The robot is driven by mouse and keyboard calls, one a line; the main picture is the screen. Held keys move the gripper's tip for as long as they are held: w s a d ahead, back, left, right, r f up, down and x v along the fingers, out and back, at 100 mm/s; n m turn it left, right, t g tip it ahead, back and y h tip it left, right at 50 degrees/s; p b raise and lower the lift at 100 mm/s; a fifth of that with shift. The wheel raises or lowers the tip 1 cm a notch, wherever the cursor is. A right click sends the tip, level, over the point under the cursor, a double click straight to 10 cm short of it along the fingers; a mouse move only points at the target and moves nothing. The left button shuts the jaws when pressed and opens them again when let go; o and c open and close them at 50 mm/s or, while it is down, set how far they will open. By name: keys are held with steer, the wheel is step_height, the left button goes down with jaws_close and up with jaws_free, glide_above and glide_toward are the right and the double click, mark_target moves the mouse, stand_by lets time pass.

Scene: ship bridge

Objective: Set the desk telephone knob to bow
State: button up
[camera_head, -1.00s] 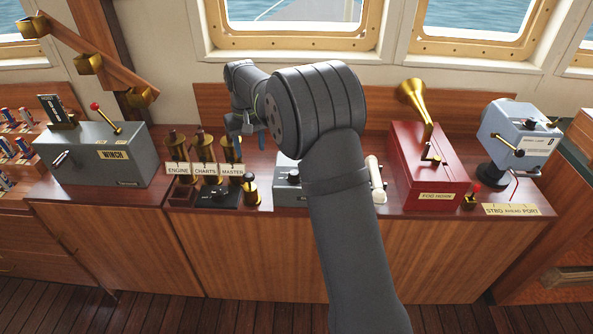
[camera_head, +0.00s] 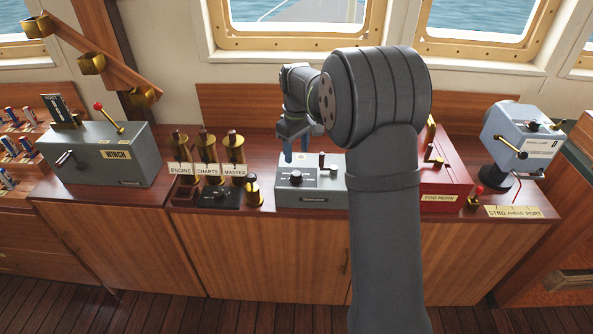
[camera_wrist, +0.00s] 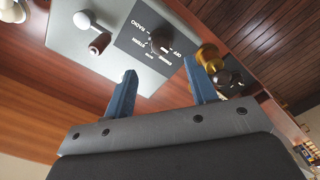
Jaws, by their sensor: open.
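The desk telephone (camera_head: 325,192) is a grey box at the middle of the console, partly hidden behind my arm in the head view. Its dark round knob (camera_head: 296,176) sits on a black dial plate at the box's left. In the wrist view the knob (camera_wrist: 161,40) is ringed by markings including OFF, RADIO and what looks like STERN; I cannot tell where it points. My gripper (camera_head: 296,156) hangs above the back of the dial, blue fingers down. In the wrist view its fingers (camera_wrist: 160,72) are apart and empty, with the knob beyond the gap between them.
Brass tubes labelled ENGINE, CHARTS and MASTER (camera_head: 204,155) stand to the left, with a small black knob box (camera_head: 219,195) and brass post (camera_head: 253,190) in front. A winch box (camera_head: 105,160) is farther left. The red fog horn box (camera_head: 447,180) is right, partly behind my arm.

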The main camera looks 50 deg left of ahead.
mark_target(297, 173)
step_height(297, 173, down, 8)
steer(key=shift+f, duration=0.15)
stand_by(0.3)
steer(key=c, duration=1)
